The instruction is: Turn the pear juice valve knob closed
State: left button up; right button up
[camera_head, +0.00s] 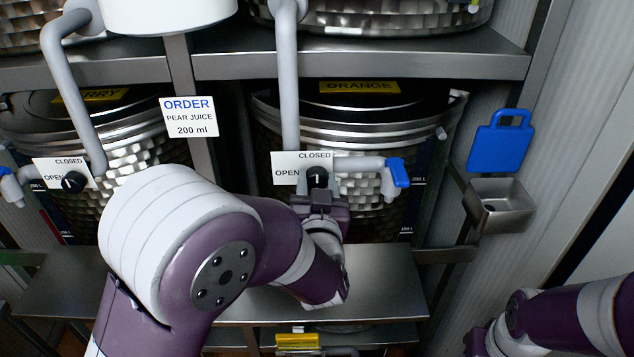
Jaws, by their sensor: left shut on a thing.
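A black valve knob (317,177) sits on a white plate (287,166) marked OPEN at the left and CLOSED at the top. Its white mark points up, towards CLOSED. My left gripper (318,193) is shut on this knob from below, and its fingers hide the knob's lower part. A grey pipe (289,90) comes down from above to the plate. No pear label shows on the valve or tank; a white order card (189,117) reads pear juice, 200 ml. My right gripper (477,340) is partly in view at the bottom right; its jaws are unclear.
A tap with a blue handle (398,172) is just right of the knob. The tank behind bears an ORANGE label (359,87). A second knob (73,182) is at the left. A metal shelf (390,280) lies below; a small metal box (499,205) hangs at right.

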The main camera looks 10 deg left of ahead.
pick_arm(q)
jog(key=o, duration=1)
jog(key=shift+o, duration=0.2)
jog(key=shift+s, duration=0.15)
jog(key=shift+d, duration=0.1)
jog(key=shift+s, duration=0.15)
jog(key=b+v, duration=0.4)
jog(key=v, duration=0.8)
jog(key=shift+s, duration=0.15)
jog(key=shift+s+r, duration=0.1)
